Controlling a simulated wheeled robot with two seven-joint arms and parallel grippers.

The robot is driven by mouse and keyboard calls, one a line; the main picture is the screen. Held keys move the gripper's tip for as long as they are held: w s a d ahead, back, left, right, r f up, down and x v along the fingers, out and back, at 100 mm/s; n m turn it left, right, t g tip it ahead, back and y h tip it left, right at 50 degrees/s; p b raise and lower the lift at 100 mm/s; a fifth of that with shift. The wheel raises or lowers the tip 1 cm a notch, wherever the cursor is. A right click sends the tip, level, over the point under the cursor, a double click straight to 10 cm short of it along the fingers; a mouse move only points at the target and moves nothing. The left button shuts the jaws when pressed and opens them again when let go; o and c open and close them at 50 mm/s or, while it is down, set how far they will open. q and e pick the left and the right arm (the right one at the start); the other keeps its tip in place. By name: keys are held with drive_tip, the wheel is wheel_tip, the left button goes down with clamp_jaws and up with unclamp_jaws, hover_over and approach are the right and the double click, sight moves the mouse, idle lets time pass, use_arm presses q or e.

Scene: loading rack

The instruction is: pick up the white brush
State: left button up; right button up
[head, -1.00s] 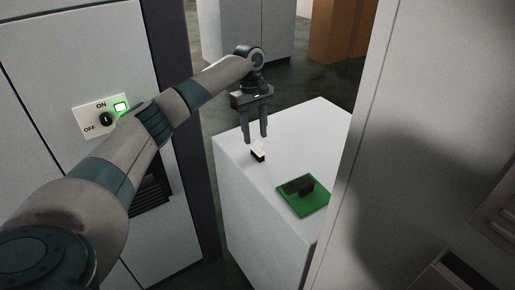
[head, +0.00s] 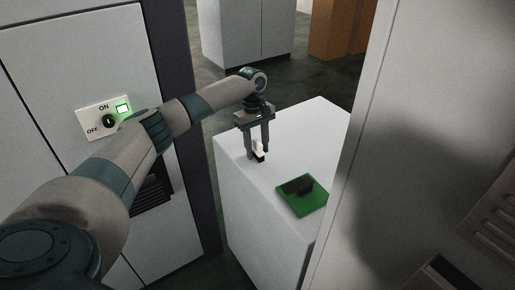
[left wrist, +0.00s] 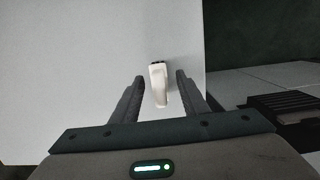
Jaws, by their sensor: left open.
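The small white brush (head: 259,148) with a dark base stands on the white block-shaped table (head: 295,125). My left gripper (head: 258,156) is open and has come down over the brush, with one finger on either side of it. In the left wrist view the brush (left wrist: 159,84) shows between the two open fingers of my left gripper (left wrist: 158,82), with a visible gap on each side. Part of the brush is hidden behind the fingers in the head view. My right gripper is not in view.
A green board (head: 302,205) with a dark part on it lies on the table, nearer than the brush. A tall pale panel (head: 415,130) stands at the right. A cabinet with an ON/OFF switch (head: 108,121), its green light lit, stands at the left.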

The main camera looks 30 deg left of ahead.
sight(259, 143)
use_arm(q)
drive_tip(key=shift+f, duration=0.25)
clamp_jaws()
drive_tip(key=shift+r, duration=0.1)
idle(0.3)
drive_tip(key=shift+r+b, duration=0.35)
drive_tip(key=shift+r, duration=0.15)
drive_tip(key=r, duration=0.1)
drive_tip(key=r+b, duration=0.1)
drive_tip(key=r, duration=0.1)
drive_tip(key=shift+s+d, duration=0.15)
drive_tip(key=shift+d, duration=0.15)
drive_tip(key=s+d+r+b, duration=0.2)
drive_tip(key=s+d+r, duration=0.5)
drive_tip(key=d, duration=0.1)
drive_tip(key=shift+s+b, duration=0.2)
drive_tip(key=shift+b, duration=0.2)
